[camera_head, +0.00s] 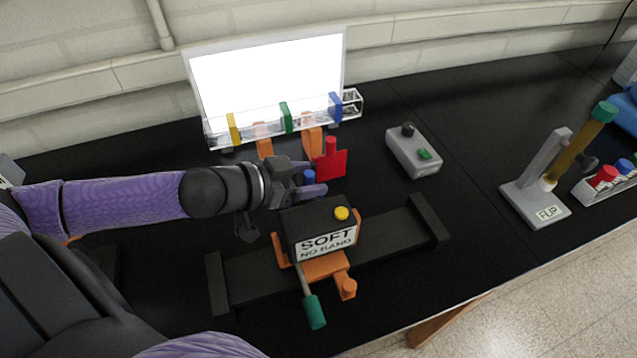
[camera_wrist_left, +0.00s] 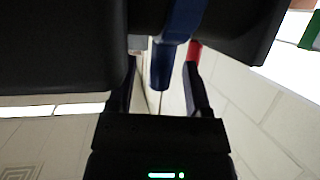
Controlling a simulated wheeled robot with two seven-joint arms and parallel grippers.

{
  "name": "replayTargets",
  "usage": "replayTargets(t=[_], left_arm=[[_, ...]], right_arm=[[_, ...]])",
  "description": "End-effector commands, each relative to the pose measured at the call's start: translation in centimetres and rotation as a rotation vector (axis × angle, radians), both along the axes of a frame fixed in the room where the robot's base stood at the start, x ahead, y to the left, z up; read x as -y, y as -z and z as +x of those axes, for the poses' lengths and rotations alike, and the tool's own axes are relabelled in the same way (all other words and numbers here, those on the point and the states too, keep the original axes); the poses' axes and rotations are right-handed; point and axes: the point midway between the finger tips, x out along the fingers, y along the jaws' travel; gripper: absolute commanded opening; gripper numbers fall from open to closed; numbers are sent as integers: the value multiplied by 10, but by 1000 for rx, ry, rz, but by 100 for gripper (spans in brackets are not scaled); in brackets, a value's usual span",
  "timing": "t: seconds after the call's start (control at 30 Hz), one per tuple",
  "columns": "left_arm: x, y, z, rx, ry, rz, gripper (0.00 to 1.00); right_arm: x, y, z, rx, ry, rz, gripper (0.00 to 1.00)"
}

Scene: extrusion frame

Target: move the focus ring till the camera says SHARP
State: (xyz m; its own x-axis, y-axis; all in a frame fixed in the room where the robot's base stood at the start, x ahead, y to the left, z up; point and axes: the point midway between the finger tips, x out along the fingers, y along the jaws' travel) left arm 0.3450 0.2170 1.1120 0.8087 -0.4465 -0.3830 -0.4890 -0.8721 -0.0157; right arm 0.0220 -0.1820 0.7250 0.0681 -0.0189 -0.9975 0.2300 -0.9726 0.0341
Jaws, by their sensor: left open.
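The camera (camera_head: 310,222) is a black box with a yellow button on top. Its label (camera_head: 326,243) reads SOFT and NO BAND. It sits on an orange carriage (camera_head: 325,268) on a dark rail. A blue peg (camera_head: 309,176) shows behind the box; in the left wrist view the blue part (camera_wrist_left: 181,25) looks like a curved band with the peg pointing down from it. I take this to be the focus ring, mostly hidden by the box. My left gripper (camera_head: 309,178) is open, with the peg between its fingers; contact cannot be told. My right gripper is not in view.
A red flag (camera_head: 330,164) stands just beyond the left fingertips. A lit white panel (camera_head: 268,78) and a clear rack (camera_head: 260,118) with coloured bands are behind. A grey switch box (camera_head: 412,155) and a FLIP stand (camera_head: 535,205) are right. A green handle (camera_head: 314,311) sticks out in front.

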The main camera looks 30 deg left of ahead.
Motion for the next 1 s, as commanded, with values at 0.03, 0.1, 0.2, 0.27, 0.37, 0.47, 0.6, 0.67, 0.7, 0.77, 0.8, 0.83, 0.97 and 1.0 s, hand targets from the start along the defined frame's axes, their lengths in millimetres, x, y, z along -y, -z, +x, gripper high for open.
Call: replayTargets(t=[0.03, 0.1, 0.2, 0.27, 0.37, 0.47, 0.6, 0.67, 0.7, 0.77, 0.8, 0.83, 0.97, 1.0], left_arm=[[2, 3, 4, 3, -1, 0, 64], [4, 4, 9, 3, -3, -3, 64], [7, 7, 14, 3, -2, -2, 64], [8, 8, 17, 3, -2, -1, 64], [10, 9, 19, 1, -1, 0, 64], [11, 9, 20, 0, -1, 0, 64], [11, 9, 20, 0, 0, 0, 64], [11, 9, 20, 0, 0, 0, 64], [11, 9, 20, 0, 0, 0, 62], [11, 9, 20, 0, 0, 0, 49], [11, 9, 20, 0, 0, 0, 41], [11, 9, 20, 0, 0, 0, 34], [11, 9, 20, 0, 0, 0, 7], [11, 9, 20, 0, 0, 0, 0]], right_arm=[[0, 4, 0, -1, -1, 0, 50], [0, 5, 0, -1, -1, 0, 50], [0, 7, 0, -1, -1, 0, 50], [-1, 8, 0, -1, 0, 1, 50], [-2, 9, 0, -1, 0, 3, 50], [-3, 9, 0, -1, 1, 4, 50], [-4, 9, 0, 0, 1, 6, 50], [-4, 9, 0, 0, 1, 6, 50], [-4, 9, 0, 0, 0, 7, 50], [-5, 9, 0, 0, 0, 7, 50], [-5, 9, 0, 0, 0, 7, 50], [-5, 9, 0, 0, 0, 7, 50], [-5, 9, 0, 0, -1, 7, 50], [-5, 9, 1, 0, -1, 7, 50]])
